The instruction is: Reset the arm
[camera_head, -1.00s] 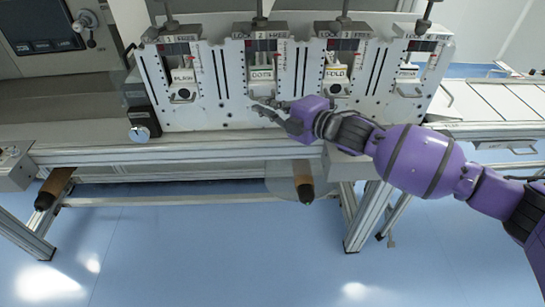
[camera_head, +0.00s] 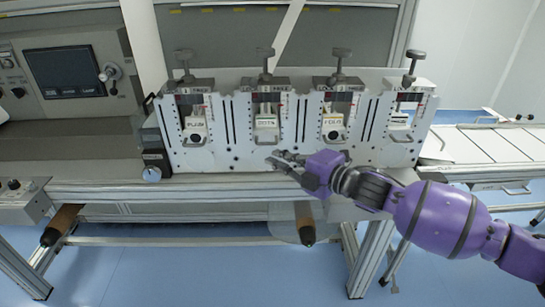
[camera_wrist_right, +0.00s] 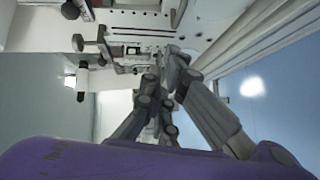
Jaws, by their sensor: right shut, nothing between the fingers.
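My right arm, purple with dark bands, comes in from the right in the head view. Its gripper (camera_head: 283,161) is in front of the lower part of the white plate panel (camera_head: 240,158), below the second station from the left. The gripper's fingers are together with nothing between them. In the right wrist view the grey fingers (camera_wrist_right: 180,72) reach up toward the machine's face. Whether they touch the panel cannot be told. My left gripper is not in view.
The panel carries several stations with T-handles (camera_head: 337,62) and labelled blocks (camera_head: 333,122). A control screen (camera_head: 65,70) is at the upper left. Brown rollers (camera_head: 305,225) sit below the metal frame. A conveyor table (camera_head: 470,148) is at the right. The blue floor (camera_head: 190,270) in front is clear.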

